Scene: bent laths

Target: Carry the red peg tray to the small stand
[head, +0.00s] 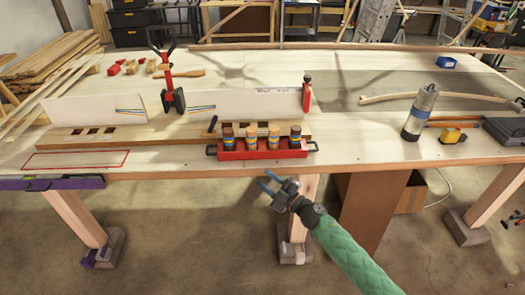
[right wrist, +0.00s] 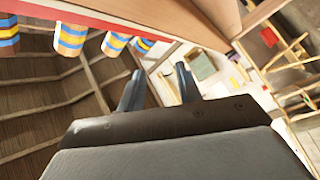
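The red peg tray (head: 262,152) sits on the workbench near its front edge, with a dark handle at each end. Several striped pegs (head: 273,137) stand in it. In the right wrist view, banded pegs (right wrist: 71,38) and a red strip show at upper left. My right gripper (head: 267,182) is in front of and below the bench edge, under the tray's middle and apart from it. Its fingers (right wrist: 159,85) are spread with nothing between them. My left gripper is not in view. I cannot make out a small stand.
A slotted wooden rail (head: 95,138) lies behind the tray. A grey bottle (head: 420,112) and a yellow tape measure (head: 452,136) stand to the right. A red outlined rectangle (head: 75,168) marks bare bench at the left. A bench leg (head: 300,205) is close to my right gripper.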

